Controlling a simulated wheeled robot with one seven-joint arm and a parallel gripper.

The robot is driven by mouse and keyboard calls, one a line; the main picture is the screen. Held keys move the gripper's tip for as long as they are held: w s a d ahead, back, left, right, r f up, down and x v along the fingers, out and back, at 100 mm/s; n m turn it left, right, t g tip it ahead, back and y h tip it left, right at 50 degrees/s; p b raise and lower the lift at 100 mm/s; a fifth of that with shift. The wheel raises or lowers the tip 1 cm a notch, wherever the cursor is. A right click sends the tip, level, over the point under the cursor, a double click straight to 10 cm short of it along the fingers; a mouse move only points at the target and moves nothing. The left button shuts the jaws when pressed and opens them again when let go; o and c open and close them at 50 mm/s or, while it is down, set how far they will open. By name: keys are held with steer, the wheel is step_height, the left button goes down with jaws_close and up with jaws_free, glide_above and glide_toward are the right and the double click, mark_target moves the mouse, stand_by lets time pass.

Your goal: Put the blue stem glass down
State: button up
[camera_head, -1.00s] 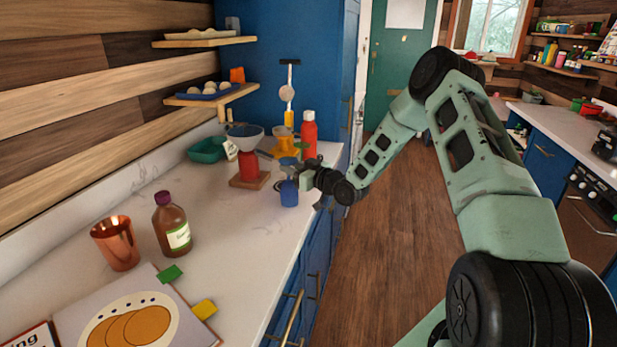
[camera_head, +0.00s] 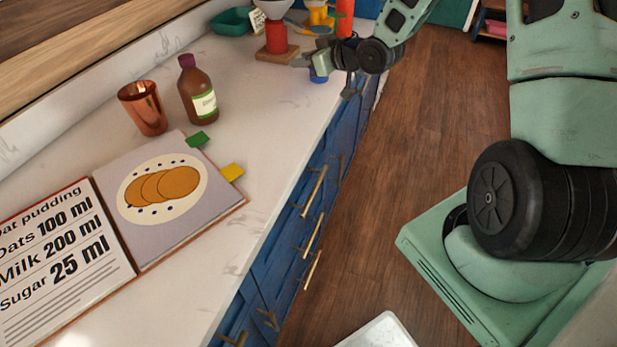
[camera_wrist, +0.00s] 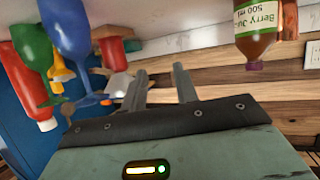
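The blue stem glass (camera_wrist: 68,28) shows in the wrist view at the upper left, with its wide bowl at the top of the picture and its foot near my left finger. In the head view, its blue bowl (camera_head: 321,64) shows partly on the counter's right edge side, beneath and behind my gripper (camera_head: 303,61). It seems to stand bowl-down. In the wrist view my gripper (camera_wrist: 160,88) is open, its fingers apart with nothing between them. The glass is beside the left finger, outside the gap; whether they touch is unclear.
A green stem glass (camera_wrist: 31,42) stands close to the blue one. A red bottle with a funnel on a wooden stand (camera_head: 277,54) is just left of my gripper. A brown bottle (camera_head: 197,92), copper cup (camera_head: 143,108) and open book (camera_head: 175,195) lie nearer. The counter between is clear.

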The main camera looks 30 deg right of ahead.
steer(key=s+a+r+n+g+h, duration=0.2)
steer(key=s+a+g, duration=0.6)
steer(key=s+a, duration=0.9)
steer(key=s+a+r+g+h, duration=0.1)
steer(key=s+a+g, duration=0.1)
steer(key=s, duration=0.8)
steer(key=s+a+r+n+g+h, duration=0.1)
steer(key=s+a+g, duration=0.1)
steer(key=s, duration=0.9)
steer(key=shift+a+r+g, duration=0.25)
steer(key=shift+a+g, duration=0.15)
steer(key=shift+a, duration=0.05)
steer(key=shift+s, duration=0.1)
